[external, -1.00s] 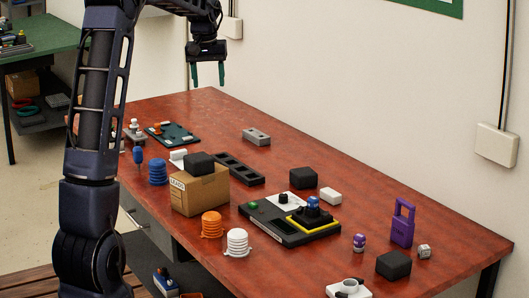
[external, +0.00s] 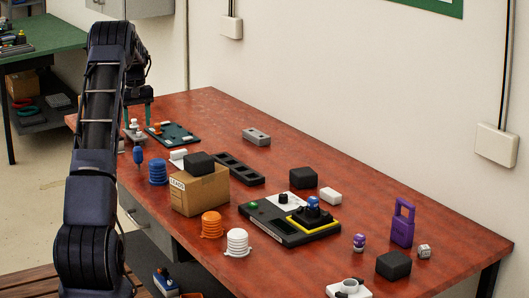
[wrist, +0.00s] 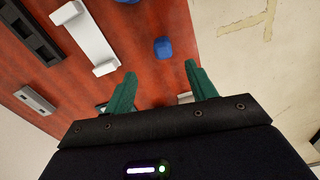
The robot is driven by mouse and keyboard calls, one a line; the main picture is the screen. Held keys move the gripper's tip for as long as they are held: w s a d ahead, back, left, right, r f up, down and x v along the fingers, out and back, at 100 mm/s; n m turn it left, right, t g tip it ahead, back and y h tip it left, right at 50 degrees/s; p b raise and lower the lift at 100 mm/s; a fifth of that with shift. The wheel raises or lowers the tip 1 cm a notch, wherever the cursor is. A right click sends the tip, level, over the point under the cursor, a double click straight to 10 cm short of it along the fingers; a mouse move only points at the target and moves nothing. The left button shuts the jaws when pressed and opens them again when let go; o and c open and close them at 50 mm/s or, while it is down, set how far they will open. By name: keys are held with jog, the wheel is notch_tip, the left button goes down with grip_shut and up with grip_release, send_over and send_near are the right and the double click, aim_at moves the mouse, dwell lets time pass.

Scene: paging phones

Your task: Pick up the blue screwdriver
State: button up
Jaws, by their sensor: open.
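The blue screwdriver (external: 138,156) stands with its blue handle up near the left edge of the red table. In the wrist view, a blue shape that looks like its handle top (wrist: 163,48) lies ahead of the fingertips, roughly between their lines. My gripper (external: 139,113) is above the table's far left end, partly hidden behind my arm. Its green fingers are apart and empty in the wrist view (wrist: 158,78). The screwdriver is apart from the fingers, and its lower part is hard to make out.
A blue ribbed stack (external: 158,172) stands close to the right of the screwdriver. A white bracket (external: 178,155), a cardboard box (external: 203,190) and a green board (external: 172,134) are nearby. The table edge is close, with pale floor (wrist: 245,65) beyond it.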

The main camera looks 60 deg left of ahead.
aim_at(137, 147)
jog(key=shift+s+a+f, duration=0.1)
jog(key=shift+a+f, duration=0.05)
jog(key=shift+f, duration=2.6)
jog(key=shift+s+a+f, duration=0.1)
jog(key=shift+a+f, duration=0.05)
jog(key=shift+f, duration=2.6)
jog(key=c, duration=1.1)
jog(key=shift+o, duration=0.2)
jog(key=shift+r, duration=0.15)
